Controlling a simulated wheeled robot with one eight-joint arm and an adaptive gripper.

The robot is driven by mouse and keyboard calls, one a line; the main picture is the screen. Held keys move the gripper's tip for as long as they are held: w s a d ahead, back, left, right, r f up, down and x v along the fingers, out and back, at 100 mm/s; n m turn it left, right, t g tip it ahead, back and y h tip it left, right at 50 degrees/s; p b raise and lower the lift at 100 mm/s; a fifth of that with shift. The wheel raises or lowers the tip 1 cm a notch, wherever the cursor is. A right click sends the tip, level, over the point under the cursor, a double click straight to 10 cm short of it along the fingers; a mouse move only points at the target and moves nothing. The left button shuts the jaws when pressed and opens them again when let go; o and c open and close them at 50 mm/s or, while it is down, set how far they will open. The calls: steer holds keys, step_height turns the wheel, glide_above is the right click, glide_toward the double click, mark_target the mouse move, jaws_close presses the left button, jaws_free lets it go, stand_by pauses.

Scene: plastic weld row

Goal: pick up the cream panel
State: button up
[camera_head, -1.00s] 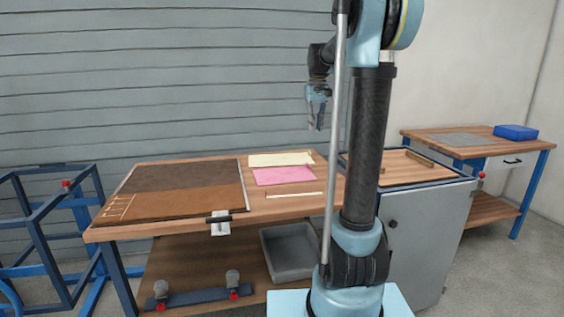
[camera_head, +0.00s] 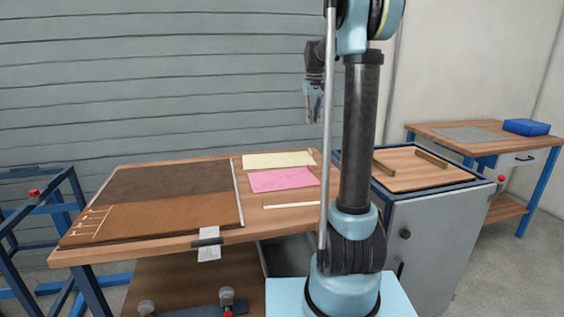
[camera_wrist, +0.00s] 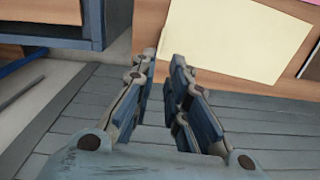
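The cream panel (camera_head: 278,160) lies flat on the wooden table, behind a pink panel (camera_head: 284,179). In the wrist view the cream panel (camera_wrist: 222,38) fills the top right, and a corner of the pink panel (camera_wrist: 284,12) shows beyond it. My gripper (camera_head: 313,118) hangs above the back of the table, fingers down, apart from the panels. In the wrist view my gripper (camera_wrist: 165,72) has its two fingers apart with nothing between them.
The table (camera_head: 150,247) also bears a brown and dark mat (camera_head: 160,195) and a thin pale strip (camera_head: 292,205). A grey cabinet (camera_head: 432,235) with a wooden top stands at the right. A blue box (camera_head: 526,127) sits on a further bench.

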steer(key=f, duration=0.9)
steer(key=shift+a, duration=0.25)
steer(key=f, duration=0.2)
steer(key=w+f, duration=0.1)
steer(key=f, duration=0.1)
steer(key=shift+d, duration=0.1)
steer(key=shift+f, duration=0.6)
steer(key=shift+c, duration=0.3)
jaws_close()
steer(key=shift+r, duration=0.1)
